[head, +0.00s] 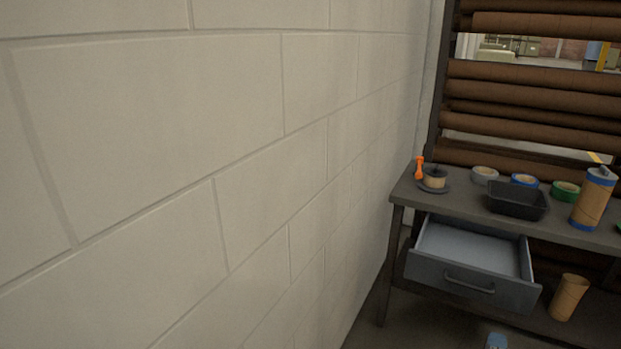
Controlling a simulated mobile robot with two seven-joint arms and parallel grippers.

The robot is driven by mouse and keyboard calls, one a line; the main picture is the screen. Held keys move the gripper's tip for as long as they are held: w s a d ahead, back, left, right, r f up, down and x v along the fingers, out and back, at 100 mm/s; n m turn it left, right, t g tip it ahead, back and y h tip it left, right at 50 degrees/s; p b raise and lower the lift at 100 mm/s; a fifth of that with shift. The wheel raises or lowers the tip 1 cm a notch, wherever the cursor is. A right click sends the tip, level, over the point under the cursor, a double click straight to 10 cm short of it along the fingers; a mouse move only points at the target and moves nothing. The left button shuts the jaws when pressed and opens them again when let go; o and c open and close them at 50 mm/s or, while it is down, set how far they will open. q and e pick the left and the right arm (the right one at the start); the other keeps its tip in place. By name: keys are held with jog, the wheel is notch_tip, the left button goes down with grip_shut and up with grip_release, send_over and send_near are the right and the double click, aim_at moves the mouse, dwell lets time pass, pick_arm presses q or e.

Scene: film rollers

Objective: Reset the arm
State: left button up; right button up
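Neither of my arms shows clearly in the head view, and I see no gripper fingers. A small blue and grey piece (497,341) is cut off by the bottom edge, below the open drawer; I cannot tell what it is. The workbench (400,190) stands at the right, and its drawer (470,277) is pulled out and looks empty.
A pale block wall (150,140) fills the left. On the bench are an orange-handled tool (419,170), tape rolls (565,191), a black tray (517,201) and a cardboard tube (592,198). Another tube (568,297) stands below. Brown rolls (540,77) hang behind.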

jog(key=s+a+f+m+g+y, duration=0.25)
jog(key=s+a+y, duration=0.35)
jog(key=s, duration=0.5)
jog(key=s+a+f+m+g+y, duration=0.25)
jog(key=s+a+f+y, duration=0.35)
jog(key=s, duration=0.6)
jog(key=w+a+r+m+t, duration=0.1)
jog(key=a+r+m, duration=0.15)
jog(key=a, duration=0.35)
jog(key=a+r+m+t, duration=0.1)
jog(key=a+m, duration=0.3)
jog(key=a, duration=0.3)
pick_arm(q)
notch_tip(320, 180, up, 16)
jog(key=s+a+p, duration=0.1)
jog(key=p, duration=2)
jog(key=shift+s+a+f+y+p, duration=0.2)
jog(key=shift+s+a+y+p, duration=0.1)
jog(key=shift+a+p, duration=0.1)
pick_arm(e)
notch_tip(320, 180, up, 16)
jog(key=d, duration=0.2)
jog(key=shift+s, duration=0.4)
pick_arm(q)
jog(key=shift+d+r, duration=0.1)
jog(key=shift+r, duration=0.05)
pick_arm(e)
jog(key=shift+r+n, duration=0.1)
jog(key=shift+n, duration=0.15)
